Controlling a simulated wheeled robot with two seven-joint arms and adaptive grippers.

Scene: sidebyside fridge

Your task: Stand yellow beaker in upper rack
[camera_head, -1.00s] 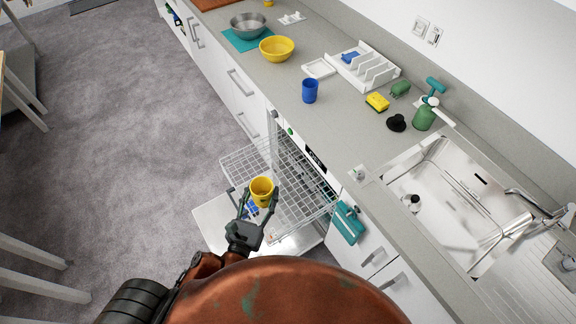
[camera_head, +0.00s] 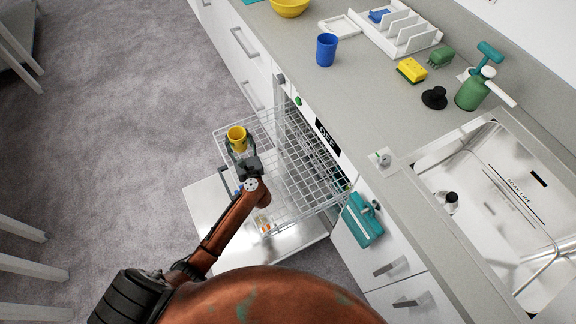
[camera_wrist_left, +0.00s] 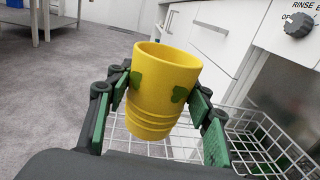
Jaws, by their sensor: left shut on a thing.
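The yellow beaker (camera_head: 237,138) is held by my left gripper (camera_head: 240,147), over the far-left part of the upper rack (camera_head: 305,172). In the left wrist view the beaker (camera_wrist_left: 160,90) is between the green finger pads of my left gripper (camera_wrist_left: 155,95), mouth up and slightly tilted. The white wire upper rack is pulled out of the dishwasher, and its wires (camera_wrist_left: 255,150) show behind and below the beaker. I cannot tell whether the beaker's base touches the wires. My right gripper is not in view.
The open dishwasher door (camera_head: 205,215) lies below the rack. A blue cup (camera_head: 326,50), a yellow sponge (camera_head: 411,70) and a soap bottle (camera_head: 472,92) stand on the counter. Open floor lies left.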

